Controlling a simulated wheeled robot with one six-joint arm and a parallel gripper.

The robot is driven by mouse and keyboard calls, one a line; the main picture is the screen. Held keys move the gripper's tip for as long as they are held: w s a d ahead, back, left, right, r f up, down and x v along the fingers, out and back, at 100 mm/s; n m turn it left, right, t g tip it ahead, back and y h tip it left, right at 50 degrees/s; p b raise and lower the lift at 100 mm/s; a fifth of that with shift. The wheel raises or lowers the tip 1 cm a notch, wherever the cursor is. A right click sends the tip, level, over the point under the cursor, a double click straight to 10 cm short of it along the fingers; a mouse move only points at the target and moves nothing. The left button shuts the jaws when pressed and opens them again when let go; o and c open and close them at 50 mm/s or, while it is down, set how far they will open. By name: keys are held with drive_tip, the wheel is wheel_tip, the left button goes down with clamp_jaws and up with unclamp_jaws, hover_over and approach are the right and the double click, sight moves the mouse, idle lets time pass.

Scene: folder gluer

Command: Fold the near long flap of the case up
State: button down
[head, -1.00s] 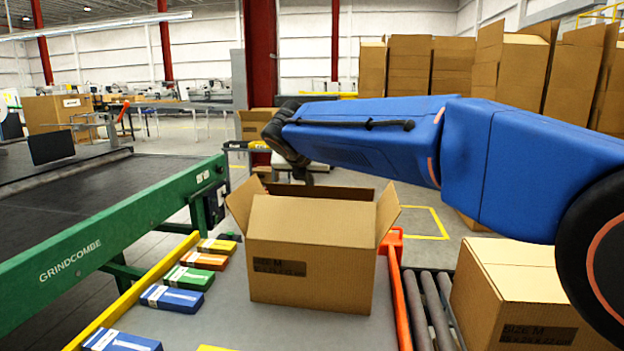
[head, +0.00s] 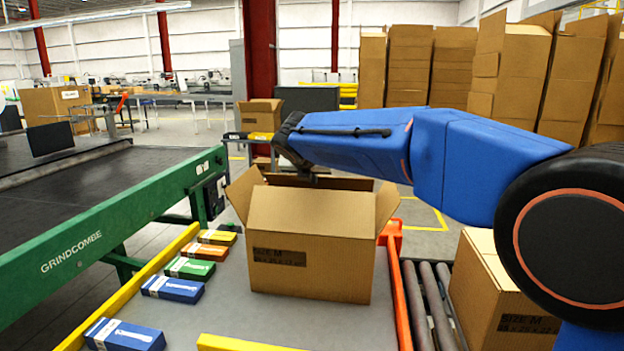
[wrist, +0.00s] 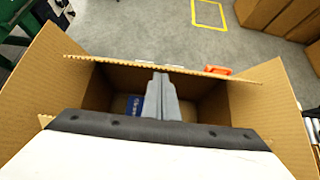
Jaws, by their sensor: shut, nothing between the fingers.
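The open cardboard case (head: 310,270) stands upright on the grey table, its "SIZE M" face toward me. Its near long flap (head: 310,212) stands roughly upright above a crease in the head view. The left short flap (head: 243,194) and right short flap (head: 387,205) lean outward. The far long flap (wrist: 150,68) shows as a thin edge in the wrist view. My gripper (wrist: 160,78) is shut and empty over the case opening; its body hides most of the near side there. In the head view the fingers are mostly hidden. A blue item (wrist: 134,105) lies inside the case.
Several coloured packs (head: 173,288) lie left of the case, by a yellow rail (head: 130,290). A green conveyor (head: 110,230) is farther left. An orange rail (head: 399,290), rollers (head: 430,300) and another carton (head: 495,300) are on the right.

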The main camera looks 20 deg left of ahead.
drive_tip(key=w+r, duration=0.1)
drive_tip(key=w, duration=0.1)
drive_tip(key=w+a+r, duration=0.1)
drive_tip(key=w, duration=0.1)
drive_tip(key=w+r, duration=0.2)
drive_tip(key=w, duration=0.1)
drive_tip(key=shift+a, duration=0.35)
drive_tip(key=w+a, duration=0.1)
drive_tip(key=w, duration=0.6)
drive_tip(key=shift+w+a, duration=0.25)
drive_tip(key=shift+a, duration=0.15)
drive_tip(key=shift+r, duration=0.15)
